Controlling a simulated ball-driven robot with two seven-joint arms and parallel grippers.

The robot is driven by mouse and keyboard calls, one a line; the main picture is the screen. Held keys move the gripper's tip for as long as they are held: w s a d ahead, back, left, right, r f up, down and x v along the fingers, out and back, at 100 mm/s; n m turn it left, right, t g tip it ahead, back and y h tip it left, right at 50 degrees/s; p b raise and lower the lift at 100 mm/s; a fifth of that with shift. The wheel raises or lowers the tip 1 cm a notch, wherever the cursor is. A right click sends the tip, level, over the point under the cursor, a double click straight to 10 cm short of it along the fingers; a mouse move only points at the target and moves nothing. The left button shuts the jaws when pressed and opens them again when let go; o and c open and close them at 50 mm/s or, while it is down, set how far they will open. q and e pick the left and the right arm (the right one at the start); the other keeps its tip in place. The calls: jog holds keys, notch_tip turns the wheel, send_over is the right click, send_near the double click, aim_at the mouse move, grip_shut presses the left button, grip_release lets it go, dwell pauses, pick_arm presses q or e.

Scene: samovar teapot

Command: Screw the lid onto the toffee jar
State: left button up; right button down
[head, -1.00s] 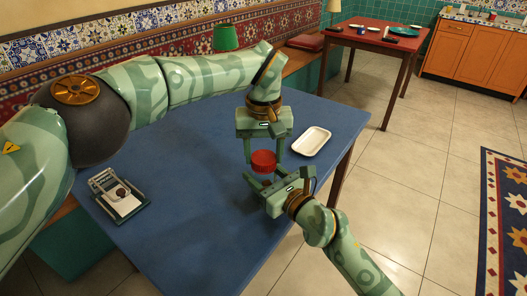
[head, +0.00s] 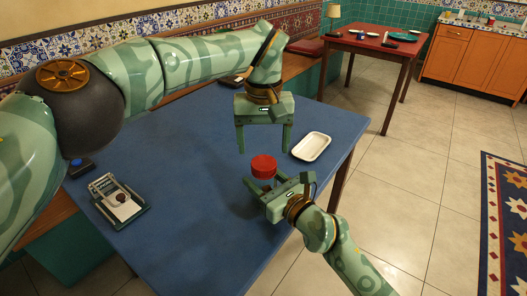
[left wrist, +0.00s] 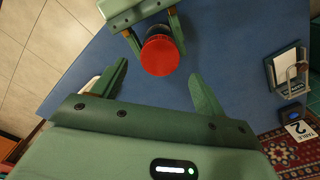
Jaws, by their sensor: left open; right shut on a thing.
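The red lid (head: 263,166) sits on top of the dark toffee jar, at the middle right of the blue table in the head view. In the left wrist view the lid (left wrist: 160,56) covers most of the jar (left wrist: 157,32). I cannot tell how tightly the lid is on. My right gripper (head: 262,182) is shut on the jar from the near side; it also shows in the left wrist view (left wrist: 153,38). My left gripper (head: 264,150) is open and empty above the lid, pointing down, apart from it. Its fingers (left wrist: 157,85) are spread wide in the left wrist view.
A white tray (head: 312,147) lies on the blue table (head: 190,180) at right, close to my left gripper. A small stand with a card (head: 119,200) is at the table's left. A red table (head: 370,40) with dishes stands behind. The table's middle is clear.

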aim_at(272, 186)
pick_arm(q)
jog(key=o, duration=0.6)
jog(key=shift+r, duration=0.1)
pick_arm(e)
jog(key=shift+c, duration=2.3)
grip_release()
jog(key=p+v, duration=0.1)
jog(key=v, duration=0.2)
jog(key=p+v, duration=0.1)
jog(key=v, duration=0.3)
jog(key=shift+s+r+p, duration=0.1)
jog(key=shift+r+p, duration=0.1)
jog(key=shift+p, duration=0.2)
pick_arm(q)
jog(key=shift+t, duration=0.3)
jog(key=shift+s+r+p, duration=0.2)
jog(key=shift+r, duration=0.9)
jog(key=shift+s+r+p, duration=0.15)
jog(key=shift+r, duration=0.95)
jog(key=shift+s+r+p, duration=0.2)
jog(key=shift+r, duration=0.9)
pick_arm(e)
jog(key=v, duration=0.9)
jog(key=shift+f, duration=0.2)
jog(key=shift+d, duration=0.1)
